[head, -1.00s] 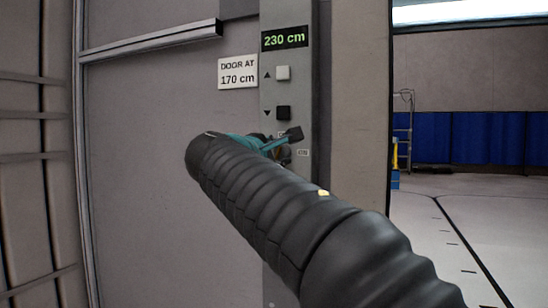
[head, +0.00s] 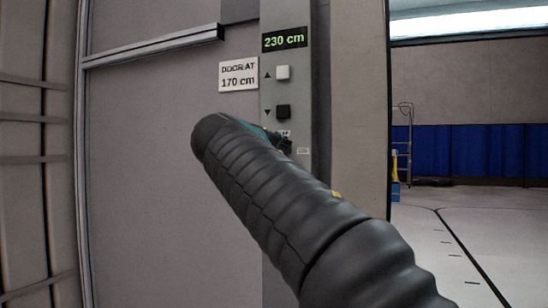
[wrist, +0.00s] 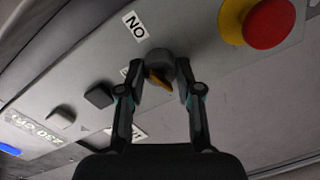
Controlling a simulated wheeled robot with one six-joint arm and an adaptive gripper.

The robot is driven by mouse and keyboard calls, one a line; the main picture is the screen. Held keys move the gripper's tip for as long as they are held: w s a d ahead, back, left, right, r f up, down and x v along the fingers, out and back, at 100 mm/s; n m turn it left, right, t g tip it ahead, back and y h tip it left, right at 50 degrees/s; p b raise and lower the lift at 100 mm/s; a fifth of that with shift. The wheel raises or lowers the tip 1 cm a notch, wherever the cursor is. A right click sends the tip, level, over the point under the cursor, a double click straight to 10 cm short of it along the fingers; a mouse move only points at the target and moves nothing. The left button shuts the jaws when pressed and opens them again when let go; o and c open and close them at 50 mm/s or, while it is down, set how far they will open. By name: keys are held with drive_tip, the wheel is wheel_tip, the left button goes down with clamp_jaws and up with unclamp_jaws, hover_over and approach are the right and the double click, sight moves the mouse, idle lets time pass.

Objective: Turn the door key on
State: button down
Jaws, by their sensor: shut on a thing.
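The door key (wrist: 158,80) shows orange in the wrist view, in a round grey key switch on the panel. My gripper (wrist: 162,72) has its two fingers on either side of it and is shut on the key. An ON label (wrist: 135,25) lies just above the switch in the wrist view. A second label (wrist: 125,132) lies on the opposite side, partly hidden by a finger. In the head view my arm hides the key and most of my gripper (head: 278,140), which is at the panel below the black button.
The panel (head: 290,210) carries a 230 cm display (head: 284,39), a white up button (head: 283,72) and a black down button (head: 283,111). A red emergency button (wrist: 268,22) sits near the switch. A "DOOR AT 170 cm" sign (head: 238,76) is left of the panel. Open floor lies right.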

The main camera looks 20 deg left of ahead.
drive_tip(key=shift+f+m+b, duration=0.2)
drive_tip(key=shift+m+b, duration=0.4)
drive_tip(key=shift+m, duration=1)
drive_tip(key=c, duration=0.8)
unclamp_jaws()
drive_tip(key=shift+o, duration=0.2)
drive_tip(key=shift+r, duration=0.1)
drive_tip(key=s, duration=1.2)
drive_tip(key=shift+a+r, duration=0.4)
drive_tip(key=shift+a, duration=0.05)
